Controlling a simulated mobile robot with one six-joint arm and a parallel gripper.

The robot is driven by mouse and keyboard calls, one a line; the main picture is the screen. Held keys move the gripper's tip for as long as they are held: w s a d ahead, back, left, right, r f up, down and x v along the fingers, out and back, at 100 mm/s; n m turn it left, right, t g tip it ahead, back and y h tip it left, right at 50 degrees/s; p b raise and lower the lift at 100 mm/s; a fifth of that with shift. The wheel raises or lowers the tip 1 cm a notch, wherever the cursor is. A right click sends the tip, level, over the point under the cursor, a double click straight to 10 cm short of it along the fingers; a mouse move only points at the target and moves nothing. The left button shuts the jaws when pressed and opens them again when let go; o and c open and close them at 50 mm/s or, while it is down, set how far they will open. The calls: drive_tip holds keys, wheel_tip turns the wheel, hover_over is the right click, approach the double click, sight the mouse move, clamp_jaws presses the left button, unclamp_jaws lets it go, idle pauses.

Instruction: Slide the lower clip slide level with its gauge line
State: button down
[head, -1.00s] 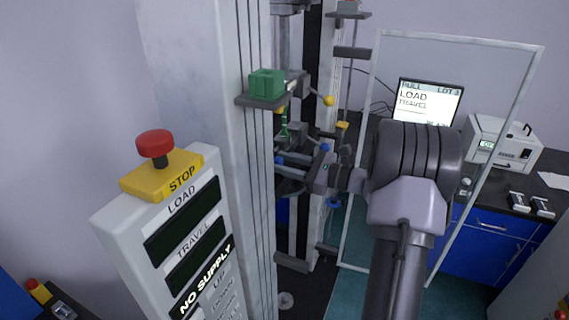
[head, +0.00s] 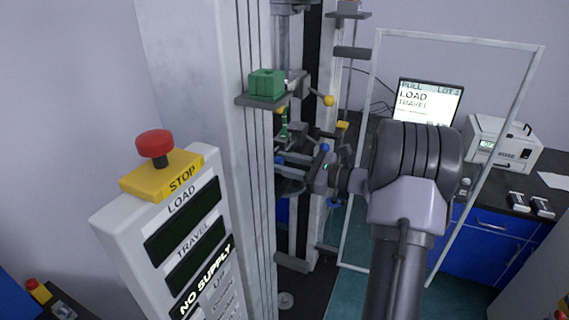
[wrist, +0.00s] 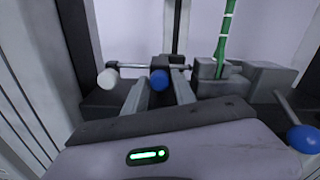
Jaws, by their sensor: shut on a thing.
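In the wrist view a blue knob (wrist: 160,79) sits between the two fingers of my gripper (wrist: 158,90), which is shut on it. I take it as the knob of the lower clip slide; the slide's body and its gauge line cannot be made out. A thin rod runs sideways behind the knob. A green specimen with pale bands (wrist: 225,35) rises from a grey clamp block (wrist: 210,88) to the right. In the head view my gripper (head: 288,160) reaches left into the test frame, below the green specimen (head: 284,127); the held knob is not clear there.
A white knob (wrist: 107,78) is close left of the fingers. Another blue knob (wrist: 303,139) is at the right, near my gripper's body. A yellow knob (head: 328,101) and a green block on a shelf (head: 267,84) are above. A clear framed guard (head: 456,39) stands beside my arm.

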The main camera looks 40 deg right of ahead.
wheel_tip(320, 180, up, 5)
drive_tip(key=p, duration=0.3)
drive_tip(key=shift+r, duration=0.15)
drive_tip(key=c, duration=1.2)
unclamp_jaws()
drive_tip(key=v, duration=1.7)
drive_tip(key=shift+s, duration=0.25)
